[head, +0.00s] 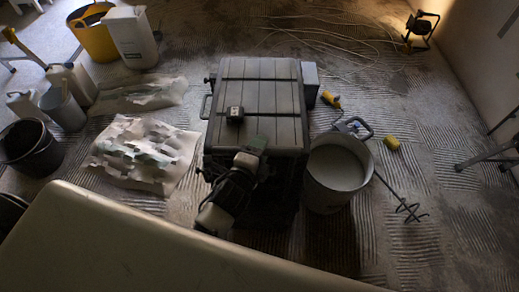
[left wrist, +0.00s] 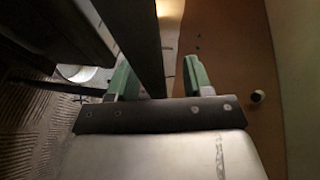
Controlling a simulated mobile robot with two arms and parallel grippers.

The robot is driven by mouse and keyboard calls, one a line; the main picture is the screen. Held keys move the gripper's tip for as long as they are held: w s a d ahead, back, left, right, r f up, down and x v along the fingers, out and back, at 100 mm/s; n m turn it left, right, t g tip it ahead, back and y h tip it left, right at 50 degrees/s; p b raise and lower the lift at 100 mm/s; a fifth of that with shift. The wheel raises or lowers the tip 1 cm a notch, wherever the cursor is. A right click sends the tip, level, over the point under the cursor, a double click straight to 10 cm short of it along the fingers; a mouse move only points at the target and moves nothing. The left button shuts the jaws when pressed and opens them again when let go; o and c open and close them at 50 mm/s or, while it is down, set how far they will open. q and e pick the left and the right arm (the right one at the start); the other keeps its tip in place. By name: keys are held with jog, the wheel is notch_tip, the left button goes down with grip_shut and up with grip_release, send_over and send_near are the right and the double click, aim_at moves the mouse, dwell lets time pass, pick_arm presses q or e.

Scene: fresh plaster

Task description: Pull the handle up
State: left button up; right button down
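A large dark case (head: 260,100) with a ribbed lid stands in the middle of the floor in the head view. A loop handle (head: 205,106) sticks out of its left side. My left gripper (head: 254,148) is at the near edge of the lid, with its arm partly hiding the near side. In the left wrist view the two green fingers (left wrist: 158,72) are apart. A dark bar (left wrist: 142,40) shows between them, closer to the left finger; I cannot tell whether it is a handle or a case edge. My right gripper is not in view.
Crumpled sheets (head: 146,153) and several buckets are at left. A cable lies behind.

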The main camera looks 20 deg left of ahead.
pick_arm(q)
jog(key=shift+f, duration=0.1)
jog(key=b+v, duration=0.1)
jog(key=v, duration=1)
jog(key=shift+w, duration=0.1)
jog(key=s+a+f+n+g, duration=0.1)
jog(key=s+f+n+g, duration=0.3)
jog(key=f, duration=1.1)
jog(key=s+a+f+n+g, duration=0.1)
jog(key=s+f+n+g, duration=0.25)
jog(key=f, duration=1.05)
jog(key=s+a+f+n+g+y, duration=0.1)
jog(key=s+a+f+n+g, duration=0.2)
jog(key=s+f, duration=0.5)
jog(key=s+a+f+n+g+y, duration=0.1)
jog(key=s+a+f+n+g, duration=0.3)
jog(key=s+f, duration=0.4)
jog(key=s+n, duration=0.1)
jog(key=s, duration=0.3)
jog(key=shift+f+n, duration=0.25)
jog(key=shift+n, duration=0.1)
